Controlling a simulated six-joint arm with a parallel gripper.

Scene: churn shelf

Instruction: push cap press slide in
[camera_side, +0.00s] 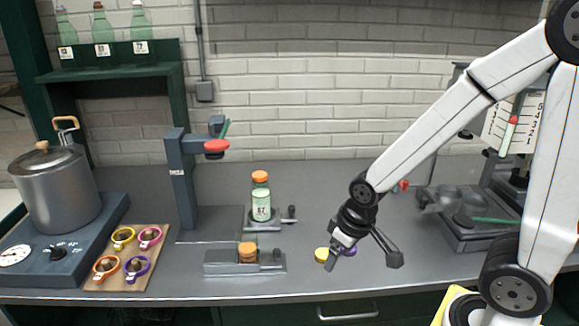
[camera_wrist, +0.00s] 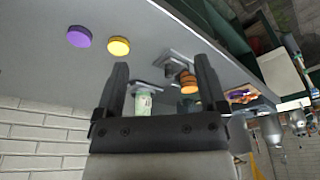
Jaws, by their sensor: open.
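The cap press (camera_side: 182,185) is a blue-grey post with a red round head (camera_side: 217,147) on an arm. In front of its base lies a low grey slide block (camera_side: 218,263) with an orange cap (camera_side: 247,250) on it and a dark knob at its right. Behind it, a pale green bottle (camera_side: 261,205) labelled 57, with an orange top, stands upright on another small grey block with a dark handle. My gripper (camera_side: 363,263) is open and empty, right of both blocks. The wrist view shows the bottle (camera_wrist: 143,104) and orange cap (camera_wrist: 189,86) beyond my fingers.
A yellow cap (camera_side: 321,255) and a purple cap (camera_side: 351,251) lie beside my gripper. A board (camera_side: 120,278) with several coloured rings and a pot (camera_side: 58,190) on a burner are left. Another device (camera_side: 462,230) stands right. The bench between slide and gripper looks mostly clear.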

